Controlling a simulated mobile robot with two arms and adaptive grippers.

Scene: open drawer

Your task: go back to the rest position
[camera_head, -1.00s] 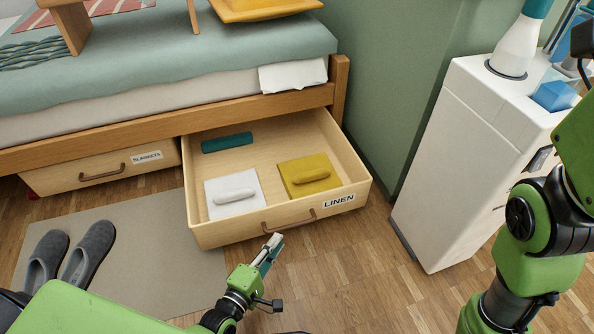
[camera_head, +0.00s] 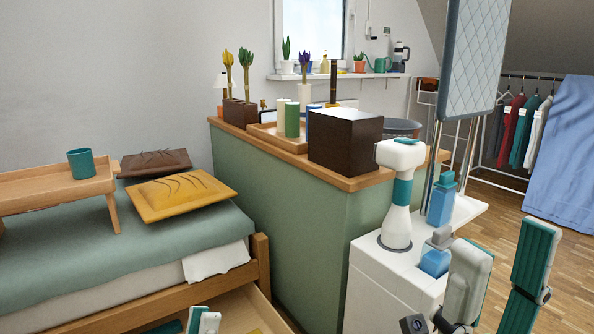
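The two fingertips of my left gripper (camera_head: 203,321) show at the bottom edge, in front of the open drawer (camera_head: 273,312). Most of this gripper is cut off, and I cannot tell whether its tips touch. My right gripper (camera_head: 502,272) is at the lower right, large and close to the camera. Its two fingers stand wide apart with nothing between them. Only the drawer's far part shows, with a bit of a teal item and a yellow item inside.
A white cabinet (camera_head: 385,296) with a white and teal device (camera_head: 400,195) stands behind my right gripper. The bed (camera_head: 130,262) is at the left. A green partition (camera_head: 290,225) carries a dark box (camera_head: 345,140). Wooden floor (camera_head: 500,225) is open at the right.

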